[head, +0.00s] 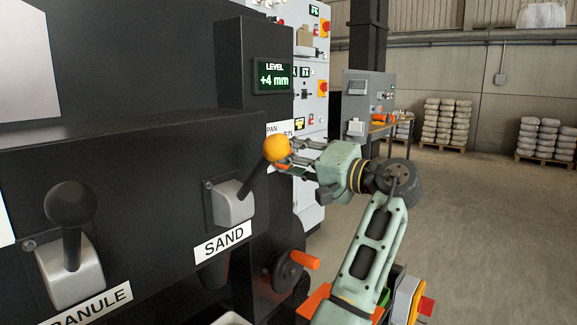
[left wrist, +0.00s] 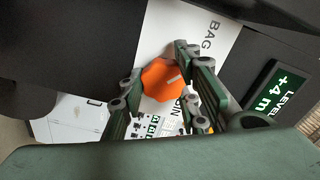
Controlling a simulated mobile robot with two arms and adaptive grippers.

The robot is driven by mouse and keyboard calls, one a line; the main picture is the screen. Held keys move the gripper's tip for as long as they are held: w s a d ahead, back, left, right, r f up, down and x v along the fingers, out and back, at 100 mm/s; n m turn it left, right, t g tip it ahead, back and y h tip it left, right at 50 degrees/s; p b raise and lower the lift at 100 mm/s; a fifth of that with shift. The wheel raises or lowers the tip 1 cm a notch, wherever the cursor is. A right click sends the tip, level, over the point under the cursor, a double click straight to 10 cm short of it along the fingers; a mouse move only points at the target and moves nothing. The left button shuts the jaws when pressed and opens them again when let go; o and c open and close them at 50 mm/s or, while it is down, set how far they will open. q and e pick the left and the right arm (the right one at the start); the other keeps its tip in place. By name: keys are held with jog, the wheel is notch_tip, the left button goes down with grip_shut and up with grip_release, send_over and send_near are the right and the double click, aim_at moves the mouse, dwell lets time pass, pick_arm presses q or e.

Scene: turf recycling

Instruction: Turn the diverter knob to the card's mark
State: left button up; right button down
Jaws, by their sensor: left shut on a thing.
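The orange diverter knob (head: 277,148) sits by a white label plate right of the SAND lever. In the left wrist view the knob (left wrist: 164,80) looks many-sided, with a short pale stripe. My left gripper (head: 293,156) has its fingers on both sides of the knob; it also shows in the left wrist view (left wrist: 165,90) and is shut on the knob. The label plate (left wrist: 165,35) reads BAG and BIN; its other print is partly hidden. I cannot tell which word the stripe meets. No card with a readable mark shows. My right gripper is out of view.
The SAND lever (head: 231,204) stands close left of the knob, the GRANULE lever (head: 70,255) farther left. A display (head: 273,76) above reads LEVEL +4 mm. An orange-handled crank (head: 290,270) is below. Open floor (head: 480,220) lies right.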

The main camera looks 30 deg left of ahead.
pick_arm(q)
jog(key=shift+f, duration=0.3)
jog(key=o, duration=1.1)
jog(key=shift+w, duration=0.1)
jog(key=shift+c, duration=0.2)
jog(key=shift+o, duration=0.2)
jog(key=shift+a, duration=0.2)
jog(key=shift+r, duration=0.15)
jog(key=shift+d, duration=0.1)
jog(key=s+d, duration=0.1)
jog(key=d, duration=1)
jog(key=shift+d, duration=0.4)
jog(key=shift+s, duration=0.1)
